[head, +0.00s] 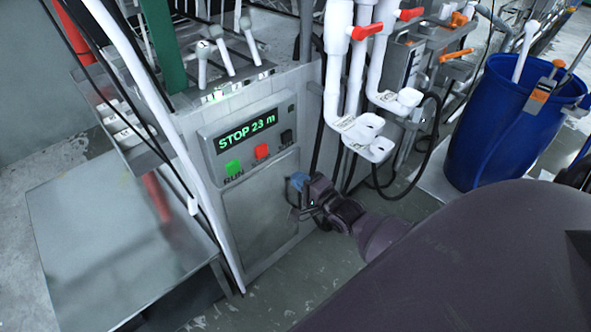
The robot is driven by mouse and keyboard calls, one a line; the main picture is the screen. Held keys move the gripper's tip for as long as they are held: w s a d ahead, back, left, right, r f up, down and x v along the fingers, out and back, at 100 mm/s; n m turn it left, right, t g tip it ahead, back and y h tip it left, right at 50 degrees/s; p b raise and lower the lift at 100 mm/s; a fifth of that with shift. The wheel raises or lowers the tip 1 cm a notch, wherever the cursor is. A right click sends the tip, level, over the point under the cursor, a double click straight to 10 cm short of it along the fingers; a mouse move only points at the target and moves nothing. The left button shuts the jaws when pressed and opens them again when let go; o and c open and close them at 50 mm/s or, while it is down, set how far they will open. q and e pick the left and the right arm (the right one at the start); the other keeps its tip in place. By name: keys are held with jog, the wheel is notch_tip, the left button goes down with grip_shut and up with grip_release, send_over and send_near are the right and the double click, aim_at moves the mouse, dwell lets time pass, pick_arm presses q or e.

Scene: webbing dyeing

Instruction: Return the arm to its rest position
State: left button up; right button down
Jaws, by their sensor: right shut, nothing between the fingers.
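My right arm comes in from the lower right as a large dark shape. My right gripper (299,196) is shut and empty, close to the lower right part of the control cabinet's front. Whether it touches the cabinet, I cannot tell. The grey control cabinet (262,205) carries a display (246,130) reading "STOP 23 m" in green. Below the display are a green RUN button (233,167), a red button (262,151) and a dark button (286,137). My left gripper is not in view.
White pipes (335,60) with red valve handles (367,31) stand right of the cabinet. A blue barrel (490,130) stands at the right. A metal table (90,225) is at the left. Dark hoses hang behind my gripper. Some floor shows below the cabinet.

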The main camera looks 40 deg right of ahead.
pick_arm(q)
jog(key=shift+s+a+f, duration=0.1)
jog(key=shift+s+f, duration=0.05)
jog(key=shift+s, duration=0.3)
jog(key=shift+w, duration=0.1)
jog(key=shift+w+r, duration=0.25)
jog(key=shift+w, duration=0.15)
pick_arm(e)
jog(key=s+a+f+n+g+h, duration=0.1)
jog(key=s+a+f+n+g, duration=0.2)
jog(key=s+n, duration=0.6)
jog(key=s+a+f+n+g, duration=0.3)
jog(key=s+a+f+n, duration=0.3)
jog(key=s+n, duration=0.3)
jog(key=s+a, duration=0.1)
jog(key=s, duration=0.2)
jog(key=shift+s+f+g+h, duration=0.25)
jog(key=shift+f+g+h, duration=0.15)
